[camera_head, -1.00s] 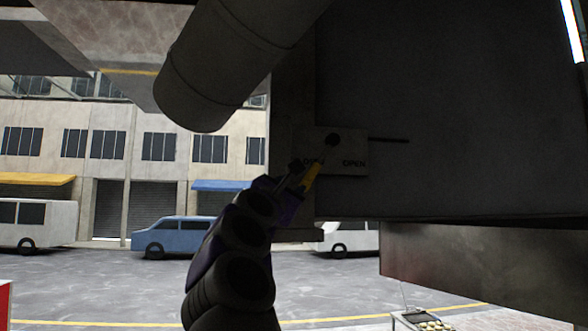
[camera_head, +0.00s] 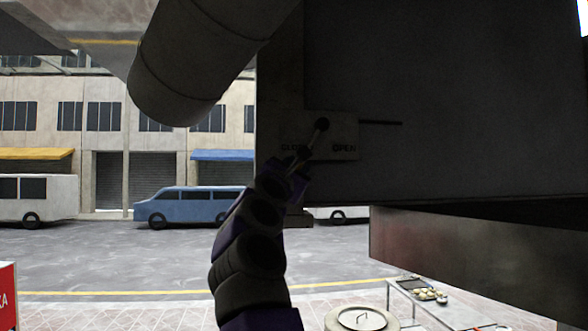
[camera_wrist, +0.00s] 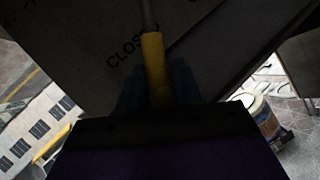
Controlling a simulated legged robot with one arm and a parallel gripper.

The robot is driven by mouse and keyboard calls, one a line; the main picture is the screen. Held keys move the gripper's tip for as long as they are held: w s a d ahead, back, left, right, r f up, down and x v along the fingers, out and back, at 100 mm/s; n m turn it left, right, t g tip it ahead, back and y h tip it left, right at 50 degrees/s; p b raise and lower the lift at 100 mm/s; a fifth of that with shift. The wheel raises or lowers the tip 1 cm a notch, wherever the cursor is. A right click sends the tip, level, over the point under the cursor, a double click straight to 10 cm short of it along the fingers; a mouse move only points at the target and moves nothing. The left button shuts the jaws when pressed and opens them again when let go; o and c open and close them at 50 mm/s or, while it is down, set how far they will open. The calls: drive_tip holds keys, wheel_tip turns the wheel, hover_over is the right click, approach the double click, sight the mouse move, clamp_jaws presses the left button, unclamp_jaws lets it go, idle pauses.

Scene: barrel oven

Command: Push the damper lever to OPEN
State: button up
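The damper lever (camera_head: 318,138) hangs from a dark pivot on a plate (camera_head: 345,128), on the dark oven body. It slants down and slightly left, between the words CLOSED at left and OPEN at right. My gripper (camera_head: 303,162) is at the lever's lower end, coming from below. In the wrist view, the lever's yellow grip (camera_wrist: 154,58) runs down between my two bluish fingers (camera_wrist: 160,88), close to both. Its lower end is in shadow there, so I cannot tell whether the fingers press on it. CLOSED is partly covered by the lever in the wrist view.
A thick pipe (camera_head: 195,60) hangs at the upper left of the oven. A thin dark rod (camera_head: 381,123) sticks out right of the plate. A dark metal slab (camera_head: 440,250) juts out below right. A round lid (camera_head: 360,319) and a tray table (camera_head: 425,297) stand low.

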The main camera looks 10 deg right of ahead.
drive_tip(key=c, duration=0.4)
drive_tip(key=shift+a, duration=0.25)
clamp_jaws()
drive_tip(key=shift+d+f, duration=0.1)
drive_tip(key=shift+f, duration=0.05)
drive_tip(key=d+f+n+t+y+b, duration=0.1)
drive_tip(key=d+n+b, duration=0.1)
drive_tip(key=d+n+t+y+b, duration=0.1)
drive_tip(key=n, duration=0.2)
drive_tip(key=d+f+n+t+y+b, duration=0.1)
drive_tip(key=d+n+b, duration=0.1)
drive_tip(key=shift+d+f+n+t+b, duration=0.3)
drive_tip(key=shift+d+t+b, duration=0.05)
drive_tip(key=shift+t, duration=0.05)
drive_tip(key=shift+d+r+n+t+y+p, duration=0.35)
drive_tip(key=shift+d+n+y+p, duration=0.35)
drive_tip(key=shift+d+n+y, duration=1)
drive_tip(key=shift+d+r+n+t+y+p, duration=0.35)
drive_tip(key=shift+d+n+y+p, duration=0.45)
drive_tip(key=shift+n+y, duration=1.55)
drive_tip(key=shift+d+r+n+t+y+p, duration=0.45)
drive_tip(key=shift+d+n+y, duration=0.85)
drive_tip(key=shift+n, duration=1.55)
drive_tip(key=shift+d, duration=0.15)
drive_tip(key=shift+s, duration=0.1)
